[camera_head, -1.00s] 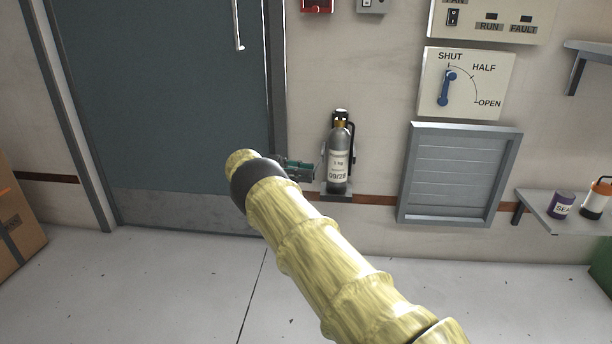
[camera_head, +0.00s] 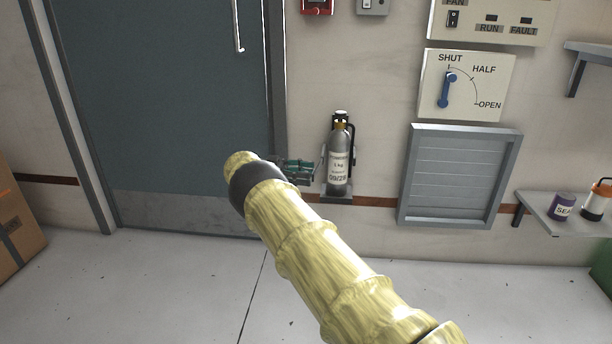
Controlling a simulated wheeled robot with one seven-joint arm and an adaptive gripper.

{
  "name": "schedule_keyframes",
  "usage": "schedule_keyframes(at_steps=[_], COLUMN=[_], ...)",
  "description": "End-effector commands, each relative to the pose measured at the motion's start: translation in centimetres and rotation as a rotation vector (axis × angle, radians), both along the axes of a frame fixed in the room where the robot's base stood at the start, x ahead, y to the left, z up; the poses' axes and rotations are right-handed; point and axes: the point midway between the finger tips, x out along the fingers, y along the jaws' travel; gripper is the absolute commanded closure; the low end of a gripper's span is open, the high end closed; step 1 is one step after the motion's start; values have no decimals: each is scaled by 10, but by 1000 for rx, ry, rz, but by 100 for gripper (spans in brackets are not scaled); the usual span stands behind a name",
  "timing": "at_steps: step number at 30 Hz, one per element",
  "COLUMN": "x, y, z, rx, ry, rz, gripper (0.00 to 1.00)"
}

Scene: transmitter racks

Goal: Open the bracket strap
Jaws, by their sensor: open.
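A grey cylinder (camera_head: 338,160) with a white label stands upright in a wall bracket (camera_head: 337,198) with a small shelf under it. A dark upright part runs along its right side. The strap is too small to tell apart clearly; a thin piece shows at the cylinder's left edge, near the gripper. My gripper (camera_head: 312,172) is just left of the cylinder's lower half, pointing right towards it, open with nothing seen between the fingers. I cannot tell whether the fingertips touch the bracket. My yellow-sleeved arm hides part of the gripper's rear.
A dark door (camera_head: 165,100) stands left of the bracket. A louvred vent (camera_head: 459,176) and a SHUT/HALF/OPEN lever panel (camera_head: 466,86) are to the right. A shelf (camera_head: 548,214) holds a purple can (camera_head: 562,206) and an orange-topped container (camera_head: 597,200). A cardboard box (camera_head: 18,228) stands far left.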

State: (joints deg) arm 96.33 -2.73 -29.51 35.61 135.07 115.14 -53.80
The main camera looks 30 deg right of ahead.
Motion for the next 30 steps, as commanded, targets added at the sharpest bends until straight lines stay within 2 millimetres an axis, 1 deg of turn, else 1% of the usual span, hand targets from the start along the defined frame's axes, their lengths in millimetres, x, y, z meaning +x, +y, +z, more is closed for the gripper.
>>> schedule_keyframes(at_steps=[5, 12, 16, 21, 30], x=[0, 0, 0, 0, 0], y=[0, 0, 0, 0, 1], z=[24, 65, 82, 92, 95], rx=[1, 0, 1, 0, 1], ry=[-3, -3, -2, -1, -1], rz=[0, 0, 1, 1, 1], gripper=[58, 58, 58, 58, 58])
